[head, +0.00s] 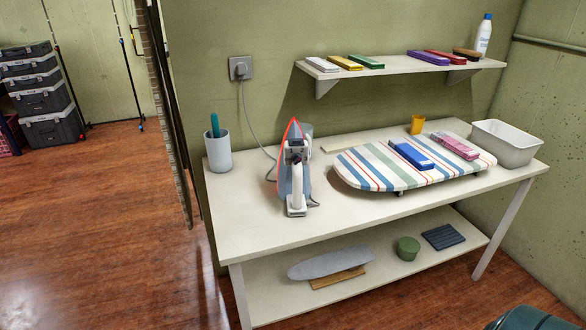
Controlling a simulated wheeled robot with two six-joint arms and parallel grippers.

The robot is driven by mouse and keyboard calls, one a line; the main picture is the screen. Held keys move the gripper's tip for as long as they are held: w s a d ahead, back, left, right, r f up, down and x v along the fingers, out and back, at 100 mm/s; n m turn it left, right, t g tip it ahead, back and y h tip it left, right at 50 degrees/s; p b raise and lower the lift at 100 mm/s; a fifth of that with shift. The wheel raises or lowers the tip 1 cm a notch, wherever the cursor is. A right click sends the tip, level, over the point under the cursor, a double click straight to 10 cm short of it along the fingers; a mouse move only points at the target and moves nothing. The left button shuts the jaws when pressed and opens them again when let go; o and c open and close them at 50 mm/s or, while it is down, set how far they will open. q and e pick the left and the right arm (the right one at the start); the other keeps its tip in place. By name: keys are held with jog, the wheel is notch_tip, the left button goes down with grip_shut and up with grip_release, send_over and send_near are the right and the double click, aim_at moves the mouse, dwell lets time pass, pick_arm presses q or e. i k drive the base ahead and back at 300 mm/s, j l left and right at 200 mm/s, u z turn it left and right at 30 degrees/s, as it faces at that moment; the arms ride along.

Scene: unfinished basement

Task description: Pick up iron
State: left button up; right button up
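The iron (294,170) stands upright on its heel on the white table (247,222), left of the ironing board. It has a red-edged soleplate with its tip up and a white and dark grey body. Its grey cord runs behind it to a plug in the wall socket (240,68). Neither of my grippers shows in the head view.
Left of the iron stands a white cup (218,152) with a teal item. The table front is clear.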

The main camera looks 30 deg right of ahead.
aim_at(296, 168)
jog(key=z, duration=2.05)
jog(key=i, duration=0.35)
jog(key=i+u, duration=0.4)
jog(key=i+l+u, duration=0.25)
jog(key=i+u, duration=0.15)
jog(key=i, duration=0.2)
